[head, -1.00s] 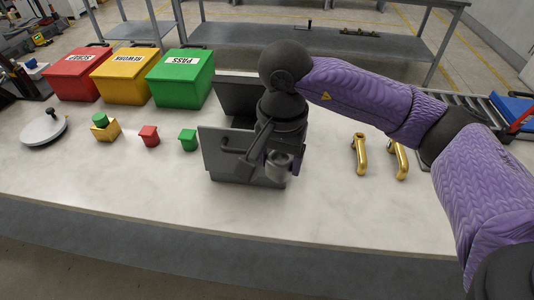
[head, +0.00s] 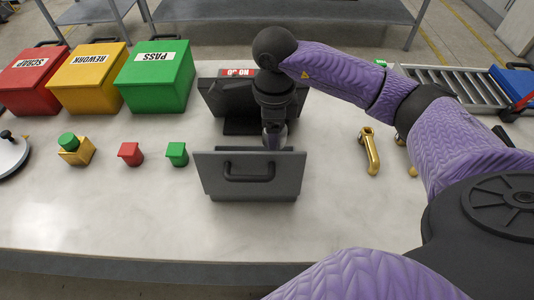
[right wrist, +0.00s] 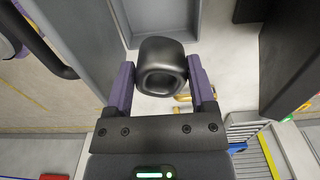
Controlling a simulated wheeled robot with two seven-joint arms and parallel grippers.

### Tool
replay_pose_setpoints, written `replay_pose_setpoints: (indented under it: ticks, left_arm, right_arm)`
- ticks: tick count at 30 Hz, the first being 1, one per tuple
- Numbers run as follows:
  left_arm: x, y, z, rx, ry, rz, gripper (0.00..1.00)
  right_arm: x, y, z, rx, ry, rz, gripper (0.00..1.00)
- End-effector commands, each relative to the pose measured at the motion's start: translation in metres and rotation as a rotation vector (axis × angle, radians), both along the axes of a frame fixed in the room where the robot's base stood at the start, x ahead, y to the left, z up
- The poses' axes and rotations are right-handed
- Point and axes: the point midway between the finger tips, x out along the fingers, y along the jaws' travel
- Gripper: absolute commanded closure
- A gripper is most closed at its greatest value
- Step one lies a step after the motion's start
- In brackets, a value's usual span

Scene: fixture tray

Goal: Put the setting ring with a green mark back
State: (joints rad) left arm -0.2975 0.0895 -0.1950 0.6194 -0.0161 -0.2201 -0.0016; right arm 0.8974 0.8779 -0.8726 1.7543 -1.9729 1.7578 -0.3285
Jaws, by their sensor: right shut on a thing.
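My right gripper (head: 275,135) reaches down behind the front panel of a dark grey drawer-like tray (head: 225,185). In the right wrist view its two purple fingers (right wrist: 160,88) are shut on a dark, shiny setting ring (right wrist: 162,50). The ring's round opening faces the camera. No green mark shows on the side I see. In the head view the front panel and the gripper hide most of the ring, so I cannot tell whether it touches the tray floor. My left gripper is not in view.
Red (head: 32,80), yellow (head: 90,75) and green (head: 155,75) labelled bins stand at the left. Small red (head: 131,154) and green (head: 177,153) blocks sit left of the tray. A brass handle-shaped part (head: 369,150) lies right. The front bench is clear.

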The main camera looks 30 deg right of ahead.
Motion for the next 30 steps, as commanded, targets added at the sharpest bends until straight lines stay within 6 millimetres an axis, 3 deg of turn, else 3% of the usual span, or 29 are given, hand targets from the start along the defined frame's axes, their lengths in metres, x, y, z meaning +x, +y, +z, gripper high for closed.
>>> replay_pose_setpoints:
  ticks: [1,3,6,13,17,28,29,30]
  left_arm:
    - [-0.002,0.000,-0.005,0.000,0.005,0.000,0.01]
    - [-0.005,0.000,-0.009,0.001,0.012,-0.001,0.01]
    - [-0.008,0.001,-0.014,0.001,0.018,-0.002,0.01]
    - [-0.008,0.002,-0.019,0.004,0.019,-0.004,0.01]
    - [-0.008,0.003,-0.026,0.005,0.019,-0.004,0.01]
    - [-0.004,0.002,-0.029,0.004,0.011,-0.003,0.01]
    - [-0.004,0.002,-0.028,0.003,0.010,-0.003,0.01]
    - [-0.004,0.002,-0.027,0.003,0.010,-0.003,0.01]
  right_arm:
    - [-0.002,0.000,-0.022,0.001,0.007,0.000,1.00]
    - [-0.001,0.000,-0.047,0.000,0.006,0.000,1.00]
    - [-0.001,0.001,-0.074,0.001,0.003,0.001,1.00]
    - [-0.001,0.001,-0.104,0.001,0.000,0.002,1.00]
    - [-0.001,0.001,-0.132,0.000,0.002,0.001,1.00]
    - [0.000,0.000,-0.139,0.000,-0.002,0.003,1.00]
    - [0.000,0.000,-0.138,0.000,-0.001,0.003,0.23]
    - [0.000,0.000,-0.138,0.000,-0.001,0.003,0.15]
